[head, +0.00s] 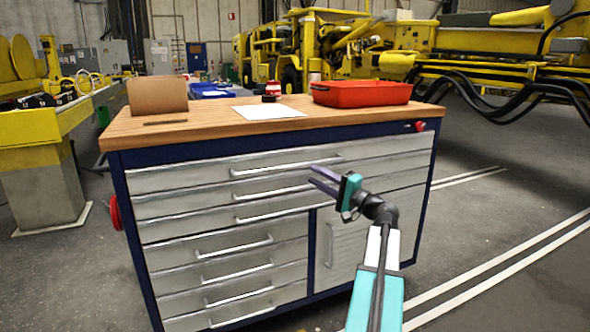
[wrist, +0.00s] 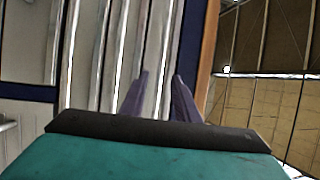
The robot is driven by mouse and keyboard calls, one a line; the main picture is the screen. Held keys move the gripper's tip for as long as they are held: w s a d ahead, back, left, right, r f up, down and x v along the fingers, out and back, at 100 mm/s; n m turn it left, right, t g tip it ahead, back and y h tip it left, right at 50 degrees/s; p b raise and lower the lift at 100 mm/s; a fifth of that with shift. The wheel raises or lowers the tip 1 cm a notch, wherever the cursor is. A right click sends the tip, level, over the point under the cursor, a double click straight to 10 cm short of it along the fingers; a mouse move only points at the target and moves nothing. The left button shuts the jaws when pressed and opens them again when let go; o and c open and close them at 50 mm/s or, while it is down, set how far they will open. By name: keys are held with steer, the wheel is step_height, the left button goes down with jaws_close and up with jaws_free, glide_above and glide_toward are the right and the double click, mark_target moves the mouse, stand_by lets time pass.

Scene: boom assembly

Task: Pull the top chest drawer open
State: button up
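The chest (head: 120,200) is a navy cabinet with grey metal drawers and a wooden top. Its top drawer (head: 190,174) is a wide grey front just under the top, flush with the frame, with a long bar handle (head: 260,170). My gripper (head: 311,174) is in front of the upper wide drawers, right of their middle, near the right part of the top handle. In the wrist view my gripper (wrist: 161,75) has its two purple fingers apart, pointing at the drawer fronts. I see nothing held; whether the handle lies between the fingertips I cannot tell.
Two more wide drawers, several narrow drawers (head: 220,247) and a door (head: 350,250) sit below. On the top are a cardboard box (head: 157,95), a white sheet (head: 268,112) and a red tray (head: 361,93). The floor (head: 480,240) at right is clear.

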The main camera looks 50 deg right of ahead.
mark_target(299, 166)
steer(key=w, duration=0.3)
steer(key=w+r+b, duration=0.1)
steer(key=w, duration=0.2)
steer(key=w+b, duration=0.1)
steer(key=w, duration=0.2)
steer(key=shift+r, duration=0.35)
jaws_close()
